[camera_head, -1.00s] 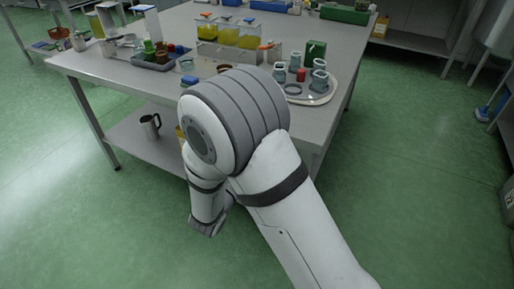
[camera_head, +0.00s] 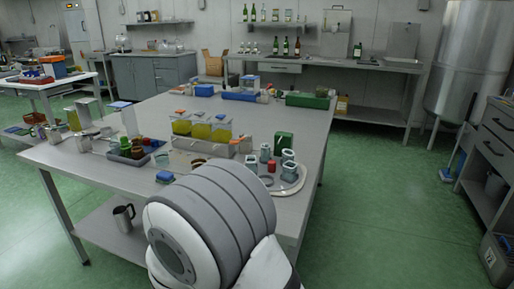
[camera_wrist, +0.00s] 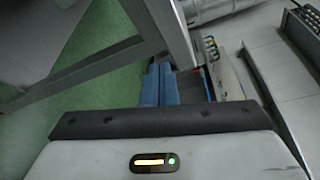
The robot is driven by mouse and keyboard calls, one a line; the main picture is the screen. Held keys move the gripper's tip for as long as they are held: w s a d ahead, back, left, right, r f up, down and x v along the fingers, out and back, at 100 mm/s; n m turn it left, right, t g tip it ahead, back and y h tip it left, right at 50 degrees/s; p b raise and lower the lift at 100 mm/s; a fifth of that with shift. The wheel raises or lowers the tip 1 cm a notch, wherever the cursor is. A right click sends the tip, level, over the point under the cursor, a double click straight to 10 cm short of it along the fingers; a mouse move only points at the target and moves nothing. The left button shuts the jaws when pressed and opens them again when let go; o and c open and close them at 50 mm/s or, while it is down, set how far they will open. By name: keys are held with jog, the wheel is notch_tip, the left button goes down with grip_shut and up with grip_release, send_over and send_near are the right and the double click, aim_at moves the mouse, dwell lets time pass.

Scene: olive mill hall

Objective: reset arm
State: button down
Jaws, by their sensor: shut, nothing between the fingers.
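My gripper (camera_wrist: 159,72) shows in the wrist view with its two blue fingers side by side, shut and empty. In the head view my white and grey arm fills the bottom middle, in front of the table's near edge. The gripper itself is out of sight there. In the wrist view a grey metal frame bar (camera_wrist: 167,27) lies close beyond the fingertips; I cannot tell the gap.
The large grey table (camera_head: 97,174) holds a tray with jars (camera_head: 291,186), a green box (camera_head: 283,144), yellow-filled containers (camera_head: 201,131) and a grey bin (camera_head: 127,157). A metal mug (camera_head: 123,218) stands on its lower shelf. Green floor is clear at right (camera_head: 385,200).

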jog(key=s+d+r+m+g+p, duration=0.35)
jog(key=d+r+m, duration=0.2)
jog(key=m, duration=0.25)
jog(key=s+d+r+m+g+y+p, duration=0.1)
jog(key=s+d+r+m+g+p, duration=0.1)
jog(key=d+r+m+g, duration=0.4)
jog(key=s+d+r+m+g+p, duration=0.2)
jog(key=d+r+m+g+p, duration=0.1)
jog(key=d+m, duration=0.5)
jog(key=s+r+m+t+y+p, duration=0.1)
jog(key=r+m+y+p, duration=0.3)
jog(key=m, duration=0.6)
jog(key=s+r+m+t+y+p, duration=0.1)
jog(key=s+r+m+y+p, duration=0.3)
jog(key=r+m, duration=0.5)
jog(key=shift+a+m+y, duration=0.25)
jog(key=shift+m+y, duration=0.25)
jog(key=shift+m, duration=0.5)
